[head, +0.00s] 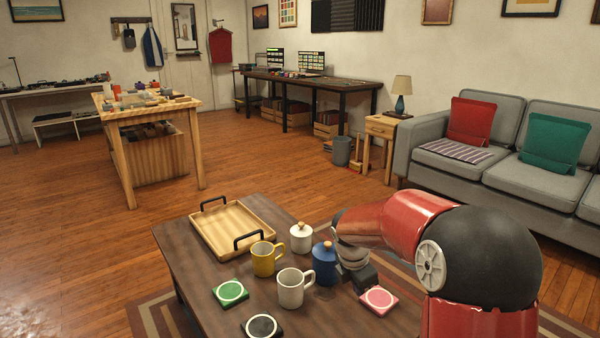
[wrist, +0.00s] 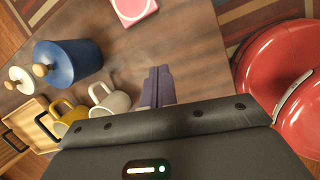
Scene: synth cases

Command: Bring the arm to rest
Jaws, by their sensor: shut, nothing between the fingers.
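My red and black arm reaches in from the right of the head view and bends down over the dark coffee table (head: 190,262). My gripper (head: 366,283) hangs low over the table, between the blue lidded jar (head: 325,265) and the pink coaster (head: 379,299). In the wrist view my gripper's fingers (wrist: 158,80) are together with nothing between them. Bare tabletop shows around the fingertips there. The blue jar (wrist: 70,62) is to their left and the pink coaster (wrist: 133,8) beyond them.
A white mug (head: 290,290), a yellow mug (head: 263,260) and a white lidded jar (head: 301,238) stand close by. A wooden tray (head: 225,225) with black handles is at the back. Green (head: 230,293) and black (head: 262,327) coasters lie in front. A grey sofa (head: 440,150) stands behind.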

